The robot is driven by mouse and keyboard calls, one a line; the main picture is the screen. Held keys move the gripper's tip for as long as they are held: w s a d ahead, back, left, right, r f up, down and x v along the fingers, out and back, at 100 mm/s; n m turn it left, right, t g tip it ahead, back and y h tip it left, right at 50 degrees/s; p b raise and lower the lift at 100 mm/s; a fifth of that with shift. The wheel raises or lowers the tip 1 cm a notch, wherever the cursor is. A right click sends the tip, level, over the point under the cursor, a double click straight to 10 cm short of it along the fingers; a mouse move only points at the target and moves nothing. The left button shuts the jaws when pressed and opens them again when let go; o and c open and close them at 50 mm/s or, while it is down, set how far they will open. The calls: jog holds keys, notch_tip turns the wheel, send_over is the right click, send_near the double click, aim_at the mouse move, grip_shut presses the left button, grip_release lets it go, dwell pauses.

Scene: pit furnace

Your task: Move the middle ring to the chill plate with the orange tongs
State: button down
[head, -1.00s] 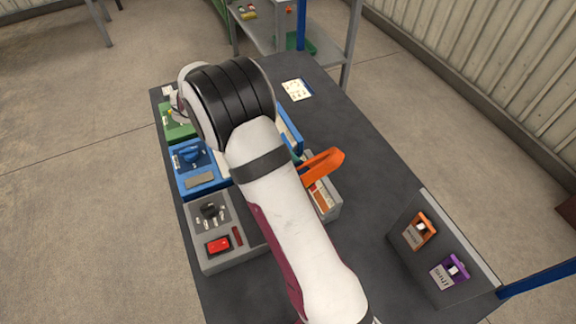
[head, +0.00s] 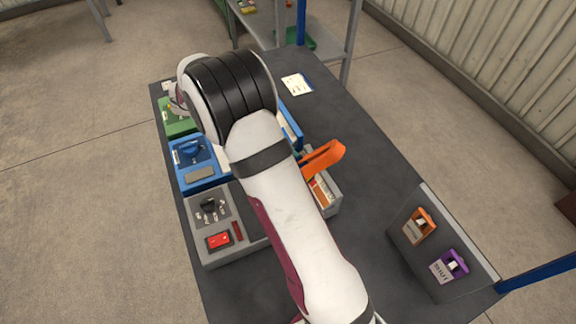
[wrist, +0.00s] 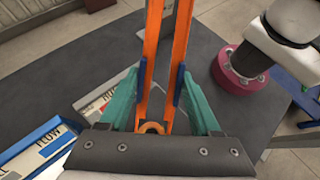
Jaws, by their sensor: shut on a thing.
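My gripper (wrist: 160,84) has teal fingers with blue pads. In the wrist view it is shut on the orange tongs (wrist: 152,52), whose two long arms run up out of the top of the picture, slightly apart. The tongs' tips are out of that view. In the head view part of the orange tongs (head: 325,157) sticks out to the right of my arm, over a grey box. My arm hides the gripper there and much of the middle of the bench. I cannot make out the middle ring or the chill plate.
Green (head: 176,124), blue (head: 196,158) and grey (head: 208,240) control units line the bench's left edge. A grey box (head: 332,207) with an orange label stands right of my arm. A panel (head: 403,260) carries orange and purple holders. The bench's right side is largely clear.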

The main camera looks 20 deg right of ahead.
notch_tip(320, 180, up, 11)
jog(key=shift+r, duration=0.2)
dwell(0.5)
jog(key=shift+w, duration=0.1)
jog(key=w+n+t+h, duration=0.1)
jog(key=w+n+t, duration=0.3)
jog(key=w, duration=0.7)
jog(key=w+d+f+n+t+h, duration=0.1)
jog(key=w+n+t, duration=0.3)
jog(key=w, duration=0.7)
jog(key=shift+w+n+h, duration=0.25)
jog(key=shift+n+h, duration=0.25)
jog(key=shift+h, duration=0.2)
jog(key=shift+d, duration=0.1)
notch_tip(320, 180, down, 9)
